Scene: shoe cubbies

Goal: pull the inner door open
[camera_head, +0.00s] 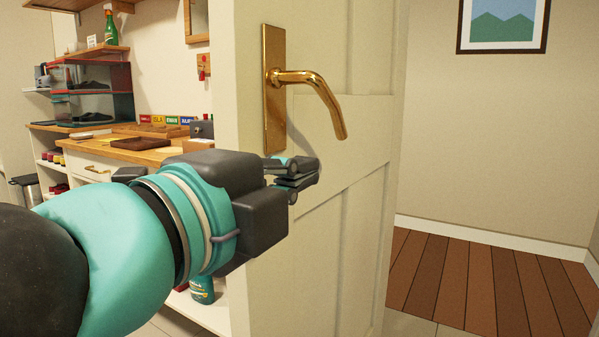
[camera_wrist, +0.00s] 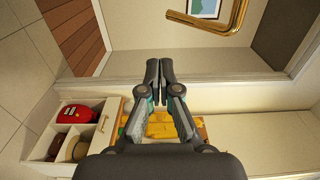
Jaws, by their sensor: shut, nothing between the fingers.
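The cream panelled inner door (camera_head: 340,220) stands partly open, with a room visible past its right side. Its brass lever handle (camera_head: 310,88) sits on a tall brass plate and droops to the right. My gripper (camera_head: 305,172) is shut and empty, just below the handle and in front of the door face in the head view. In the wrist view my gripper (camera_wrist: 159,80) has its fingertips together, with the handle (camera_wrist: 215,28) above them and apart. I cannot tell whether the fingertips touch the door.
A wooden counter (camera_head: 98,151) with trays and boxes stands behind my arm at left. Open cubbies (camera_wrist: 50,152) hold a red item and other things. Past the door is brown plank flooring (camera_head: 480,280), clear of objects, and a framed picture (camera_head: 503,22).

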